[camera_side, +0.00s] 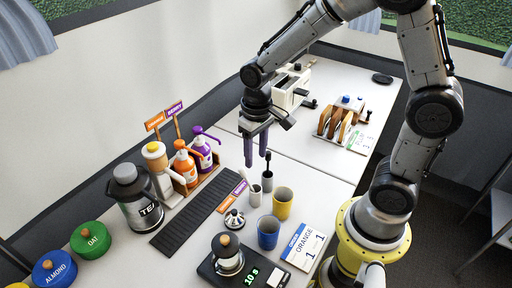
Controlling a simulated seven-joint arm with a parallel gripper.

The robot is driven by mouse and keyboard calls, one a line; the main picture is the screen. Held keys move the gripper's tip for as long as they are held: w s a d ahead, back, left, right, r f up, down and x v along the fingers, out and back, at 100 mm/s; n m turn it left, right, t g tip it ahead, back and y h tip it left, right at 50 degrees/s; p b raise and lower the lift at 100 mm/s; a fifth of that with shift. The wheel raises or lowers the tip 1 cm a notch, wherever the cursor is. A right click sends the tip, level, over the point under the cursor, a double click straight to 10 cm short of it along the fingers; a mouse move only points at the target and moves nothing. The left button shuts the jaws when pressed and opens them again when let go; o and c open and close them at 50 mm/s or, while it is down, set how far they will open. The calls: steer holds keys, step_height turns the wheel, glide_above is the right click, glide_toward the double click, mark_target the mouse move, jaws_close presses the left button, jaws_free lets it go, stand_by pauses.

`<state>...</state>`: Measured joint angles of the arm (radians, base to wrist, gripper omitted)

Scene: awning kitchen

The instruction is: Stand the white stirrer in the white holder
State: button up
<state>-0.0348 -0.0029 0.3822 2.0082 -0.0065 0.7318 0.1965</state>
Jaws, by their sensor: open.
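The white holder (256,197) is a small pale cup standing on the counter near the middle of the view. A thin pale stick, which looks like the white stirrer (243,175), leans up and to the left at the holder's mouth. It is too small to tell exactly how it rests in the holder. My gripper (257,161) points down just above the white holder, with its two purple fingers apart and nothing seen between them. A darker grey holder with a black stirrer (268,162) stands just behind and to the right.
A small metal pot (234,221) and a scale with a jar (228,257) are in front. A black ribbed mat (195,218), pump bottles (186,165) and a tea canister (136,198) are left.

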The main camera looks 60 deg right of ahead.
steer(key=s+d+r+n+t, duration=0.1)
steer(key=s+r+t, duration=0.4)
steer(key=s+r, duration=0.8)
steer(key=shift+s+r+n, duration=0.4)
steer(key=shift+s, duration=0.85)
stand_by(0.5)
